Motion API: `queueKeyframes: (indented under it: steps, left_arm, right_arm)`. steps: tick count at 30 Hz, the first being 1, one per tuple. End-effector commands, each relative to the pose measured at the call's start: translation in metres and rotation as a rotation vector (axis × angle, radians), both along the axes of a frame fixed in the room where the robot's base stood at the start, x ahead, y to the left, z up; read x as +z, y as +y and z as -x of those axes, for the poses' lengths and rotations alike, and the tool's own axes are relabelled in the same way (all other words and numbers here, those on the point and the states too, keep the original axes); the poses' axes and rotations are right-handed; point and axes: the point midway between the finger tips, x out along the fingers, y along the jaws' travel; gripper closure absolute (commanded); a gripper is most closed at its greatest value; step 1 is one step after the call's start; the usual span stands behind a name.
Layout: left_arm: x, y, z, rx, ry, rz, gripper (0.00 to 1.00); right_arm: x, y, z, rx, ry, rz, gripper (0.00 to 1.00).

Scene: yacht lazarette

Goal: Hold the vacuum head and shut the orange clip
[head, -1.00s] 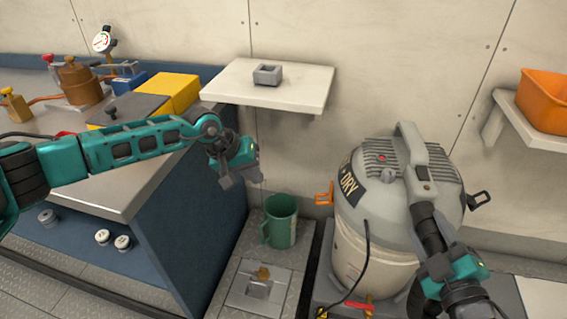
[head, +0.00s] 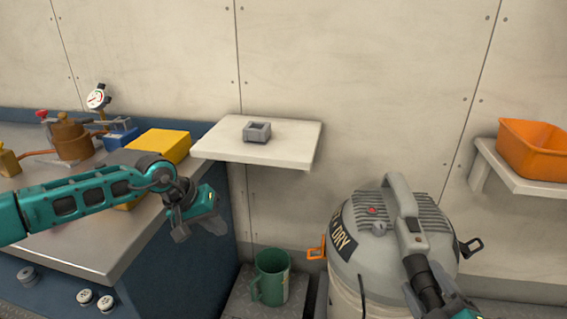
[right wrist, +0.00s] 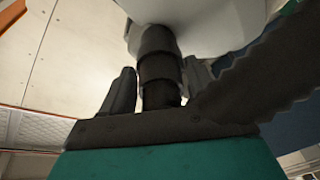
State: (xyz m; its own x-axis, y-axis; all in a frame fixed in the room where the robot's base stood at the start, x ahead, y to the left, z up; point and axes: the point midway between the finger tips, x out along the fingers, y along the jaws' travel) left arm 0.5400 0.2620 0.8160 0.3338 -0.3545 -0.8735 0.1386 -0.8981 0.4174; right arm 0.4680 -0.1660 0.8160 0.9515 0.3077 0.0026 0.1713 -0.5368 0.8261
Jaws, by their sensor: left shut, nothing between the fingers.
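The vacuum's grey head (head: 385,215), with a top handle and a red button, sits on the pale drum at the right. The orange clip (head: 316,250) sticks out from the left side of its rim. My right gripper is mostly cut off at the lower right of the head view. In the right wrist view its fingers (right wrist: 160,88) are closed around the black ribbed hose end (right wrist: 160,68) that joins the head.
A white shelf (head: 230,148) holds a small grey block (head: 257,132). A green mug (head: 271,277) stands below, left of the vacuum. A steel bench (head: 100,245) lies left. An orange bin (head: 532,150) sits on the right shelf. A dark clip (head: 471,247) sticks out at the vacuum's right.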

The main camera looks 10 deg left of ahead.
Motion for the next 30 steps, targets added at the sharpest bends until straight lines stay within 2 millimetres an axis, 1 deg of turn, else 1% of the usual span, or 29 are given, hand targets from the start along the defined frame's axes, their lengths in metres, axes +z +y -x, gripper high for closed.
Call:
queueKeyframes:
  steps: [1, 5, 13, 17, 20, 30]
  left_arm:
    - [0.000, 0.000, 0.000, 0.000, 0.000, 0.000, 1.00]
    - [0.000, 0.000, 0.000, 0.000, 0.000, 0.000, 1.00]
    - [0.000, 0.000, 0.000, 0.000, 0.000, 0.000, 1.00]
    - [0.000, 0.000, 0.000, 0.000, 0.000, 0.000, 1.00]
    - [0.000, 0.000, 0.000, 0.000, 0.000, 0.000, 1.00]
    - [0.000, 0.000, 0.000, 0.000, 0.000, 0.000, 1.00]
  right_arm:
    - [0.000, 0.000, 0.000, 0.000, 0.000, 0.000, 0.34]
    - [-0.001, 0.000, 0.000, 0.000, 0.001, 0.000, 0.22]
    - [-0.001, 0.000, 0.001, -0.001, 0.003, 0.000, 0.21]
    - [-0.002, -0.003, 0.010, 0.000, 0.003, 0.001, 0.21]
    - [-0.002, -0.008, 0.024, -0.001, 0.005, 0.002, 0.21]
    - [-0.002, -0.027, 0.084, 0.000, 0.006, 0.001, 0.21]
